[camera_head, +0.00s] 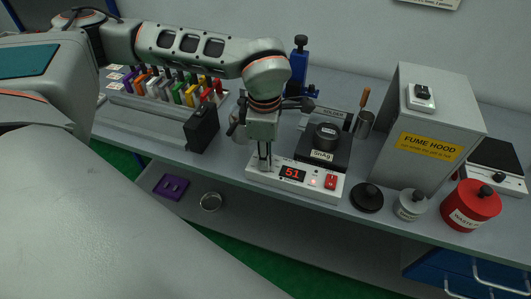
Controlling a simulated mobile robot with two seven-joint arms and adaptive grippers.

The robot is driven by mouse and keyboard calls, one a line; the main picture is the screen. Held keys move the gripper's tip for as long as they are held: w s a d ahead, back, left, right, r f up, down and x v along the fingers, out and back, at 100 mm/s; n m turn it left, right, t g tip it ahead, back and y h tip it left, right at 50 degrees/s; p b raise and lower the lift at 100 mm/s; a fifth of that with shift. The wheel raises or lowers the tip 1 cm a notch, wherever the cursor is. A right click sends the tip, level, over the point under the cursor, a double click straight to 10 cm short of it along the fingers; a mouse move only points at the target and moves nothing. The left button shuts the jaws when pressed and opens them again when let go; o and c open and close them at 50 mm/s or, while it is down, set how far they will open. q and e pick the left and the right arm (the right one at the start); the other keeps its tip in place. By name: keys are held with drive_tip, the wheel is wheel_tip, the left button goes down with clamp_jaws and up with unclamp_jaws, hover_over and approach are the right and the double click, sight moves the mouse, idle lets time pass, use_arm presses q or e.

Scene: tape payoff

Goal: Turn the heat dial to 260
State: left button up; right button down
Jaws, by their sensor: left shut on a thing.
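The white heater unit (318,186) stands near the front edge of the bench. Its red display (292,174) reads 51, and a red switch (331,182) sits at its right end. My left gripper (265,163) points straight down at the unit's left end, just left of the display. Its fingers are shut on the heat dial, which they mostly hide, so I cannot read the dial's angle. A dark pot (326,134) stands on the black hot plate labelled SnAg behind the display. My right gripper is not in view.
A grey fume hood (428,120) stands to the right, with a black lid (366,198), a small grey jar (410,205) and a red waste can (470,206) before it. A black box (202,128) and a rack of coloured items stand left of my gripper.

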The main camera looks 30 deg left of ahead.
use_arm(q)
drive_tip(key=shift+m, duration=0.8)
drive_tip(key=o, duration=1.1)
wheel_tip(320, 180, up, 12)
drive_tip(key=shift+s, duration=0.4)
drive_tip(key=shift+d, duration=0.1)
